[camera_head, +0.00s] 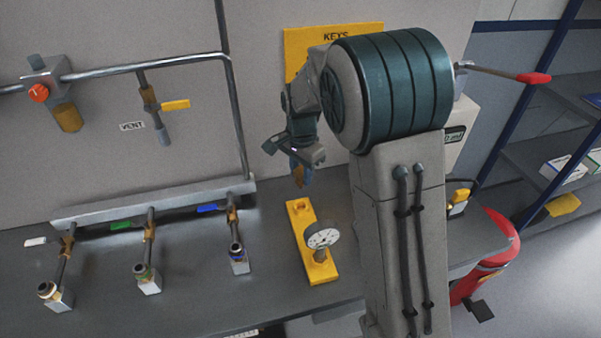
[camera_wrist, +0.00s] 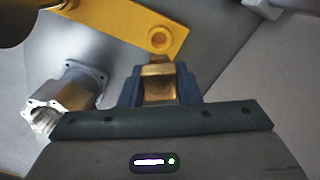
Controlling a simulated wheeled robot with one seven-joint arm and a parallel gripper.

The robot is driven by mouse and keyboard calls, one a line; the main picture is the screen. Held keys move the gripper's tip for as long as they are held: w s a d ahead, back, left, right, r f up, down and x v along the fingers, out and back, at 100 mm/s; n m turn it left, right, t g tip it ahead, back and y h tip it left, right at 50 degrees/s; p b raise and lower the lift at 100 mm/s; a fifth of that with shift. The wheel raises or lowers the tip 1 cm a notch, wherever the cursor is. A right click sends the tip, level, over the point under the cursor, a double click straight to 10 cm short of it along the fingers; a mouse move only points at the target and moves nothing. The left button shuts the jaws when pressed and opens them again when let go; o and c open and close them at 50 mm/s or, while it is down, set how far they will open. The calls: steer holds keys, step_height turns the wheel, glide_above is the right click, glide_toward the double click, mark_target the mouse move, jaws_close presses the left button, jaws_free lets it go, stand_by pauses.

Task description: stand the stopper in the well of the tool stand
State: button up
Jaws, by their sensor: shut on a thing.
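My gripper (camera_wrist: 159,88) is shut on the stopper (camera_wrist: 160,70), a brass-coloured piece held between blue fingers. In the head view my gripper (camera_head: 301,168) points down above the back end of the tool stand, and the stopper (camera_head: 299,179) shows only as a small brown bit. The tool stand (camera_head: 306,229) is a yellow bar on the bench, with the well (camera_head: 298,206) near its back end. In the wrist view the round well (camera_wrist: 158,39) lies just beyond the stopper's tip, on the yellow stand (camera_wrist: 112,22). The stopper's lower end is apart from the well.
A dial gauge (camera_head: 322,237) stands on the front part of the stand. A flanged silver fitting (camera_wrist: 67,92) lies left of my gripper in the wrist view. Pipes with valves (camera_head: 238,259) line the bench to the left. A yellow KEYS board (camera_head: 305,45) hangs behind.

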mark_target(301, 187)
steer(key=shift+f+b, duration=1.95)
steer(key=shift+f, duration=0.95)
steer(key=shift+f+b, duration=1.1)
steer(key=shift+f, duration=0.6)
steer(key=o, duration=1.1)
step_height(301, 187, up, 14)
steer(key=shift+f+b, duration=0.1)
steer(key=shift+b, duration=0.2)
